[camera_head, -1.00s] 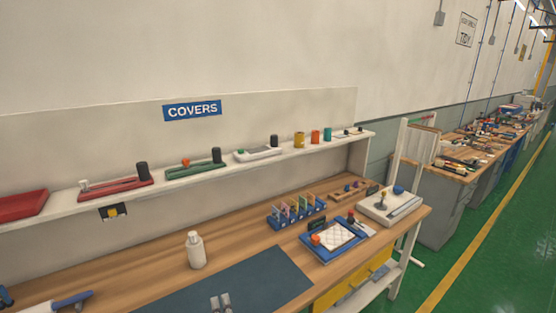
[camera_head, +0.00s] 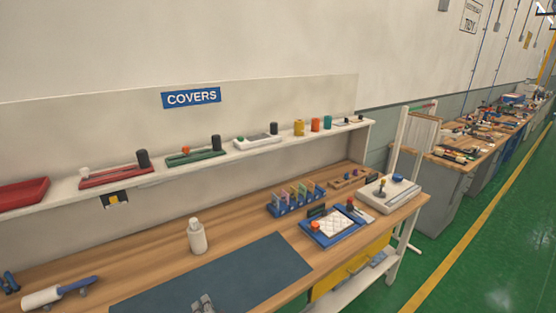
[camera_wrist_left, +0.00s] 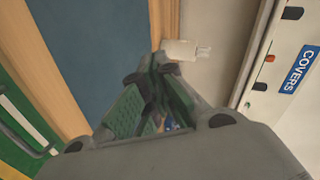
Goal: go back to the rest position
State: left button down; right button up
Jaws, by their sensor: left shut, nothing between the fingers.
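My left gripper (camera_head: 204,304) shows at the bottom edge of the head view, in front of the dark blue mat (camera_head: 250,270) on the wooden bench. Only its tip is in the picture there. In the left wrist view the fingers of my left gripper (camera_wrist_left: 155,75) are shut with nothing between them. The mat (camera_wrist_left: 95,50) and a white bottle (camera_wrist_left: 180,50) lie beyond them. My right gripper is in neither view.
The white bottle (camera_head: 197,237) stands behind the mat. A blue rack (camera_head: 296,200), a blue tray with a white quilted pad (camera_head: 333,226) and a white device (camera_head: 388,200) stand to the right. A shelf (camera_head: 215,158) with covers runs along the back.

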pick_arm(q)
jog(key=s+f+n+g, duration=0.1)
jog(key=s+a+f+n+g+h, duration=0.1)
jog(key=s, duration=0.1)
jog(key=s+a+f+n+g+h, duration=0.1)
jog(key=s+g, duration=0.1)
jog(key=shift+s+a, duration=0.2)
jog(key=shift+s+d+n+g+h, duration=0.9)
jog(key=shift+s+n+g+h, duration=1.5)
jog(key=shift+s, duration=2.55)
notch_tip(320, 180, down, 37)
jog(key=s+m+b, duration=0.1)
jog(key=s+b, duration=0.1)
jog(key=b, duration=0.3)
jog(key=s+a+f+g+b, duration=0.1)
jog(key=s+a+f+b, duration=0.1)
jog(key=s+f, duration=0.9)
jog(key=s+a+f+b, duration=0.3)
jog(key=s+f, duration=0.8)
jog(key=f, duration=0.3)
jog(key=shift+s+a+f+m+g, duration=0.15)
jog(key=shift+s+f+m+g, duration=0.15)
jog(key=shift+m+g, duration=0.1)
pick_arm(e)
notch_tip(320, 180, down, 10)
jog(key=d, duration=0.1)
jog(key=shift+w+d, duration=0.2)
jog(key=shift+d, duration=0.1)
